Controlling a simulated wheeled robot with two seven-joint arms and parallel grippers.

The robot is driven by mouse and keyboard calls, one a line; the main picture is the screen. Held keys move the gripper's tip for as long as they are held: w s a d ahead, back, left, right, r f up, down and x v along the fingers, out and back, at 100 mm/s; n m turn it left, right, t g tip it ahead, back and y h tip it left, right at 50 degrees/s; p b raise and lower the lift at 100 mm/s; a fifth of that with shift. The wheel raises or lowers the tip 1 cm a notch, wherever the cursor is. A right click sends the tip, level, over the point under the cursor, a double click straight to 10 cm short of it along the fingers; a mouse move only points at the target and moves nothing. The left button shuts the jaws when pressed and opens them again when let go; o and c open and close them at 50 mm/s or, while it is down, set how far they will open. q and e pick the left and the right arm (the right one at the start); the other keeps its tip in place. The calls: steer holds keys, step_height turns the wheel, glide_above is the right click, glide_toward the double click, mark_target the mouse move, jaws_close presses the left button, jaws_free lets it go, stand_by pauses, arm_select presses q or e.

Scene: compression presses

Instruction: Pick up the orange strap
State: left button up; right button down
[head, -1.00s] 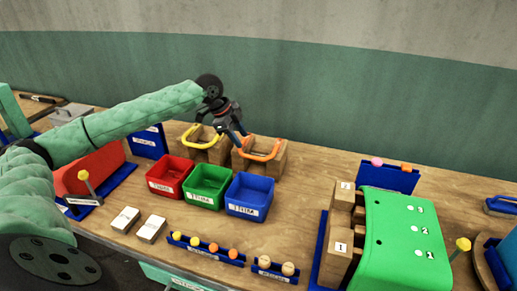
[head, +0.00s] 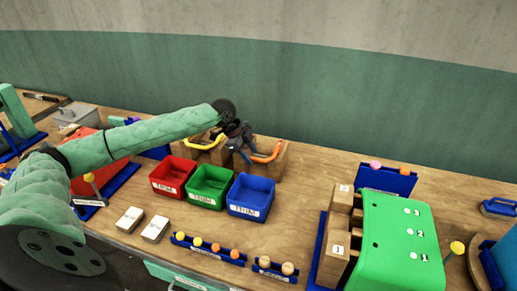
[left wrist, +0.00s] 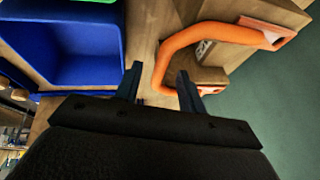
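The orange strap (head: 270,157) is a curved loop fixed to a wooden block (head: 276,168) at the back of the bench. In the left wrist view the orange strap (left wrist: 205,33) shows large, its near bend lying ahead of and between the two finger tips. My left gripper (head: 243,150) is at the left end of the strap, partly covering it in the head view. In the left wrist view the left gripper (left wrist: 158,80) has its fingers apart, with nothing clamped between them. I cannot tell whether a finger touches the strap. My right gripper is not in view.
A yellow strap (head: 204,145) on another wooden block is just left. Red (head: 172,177), green (head: 210,187) and blue (head: 250,197) bins stand in front. A green press cover (head: 400,240) stands at the right. Bare bench lies right of the blue bin.

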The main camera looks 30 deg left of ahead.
arm_select(q)
steer(key=shift+w+d+f, duration=0.1)
steer(key=shift+f, duration=0.2)
jaws_close()
steer(key=shift+r, duration=0.1)
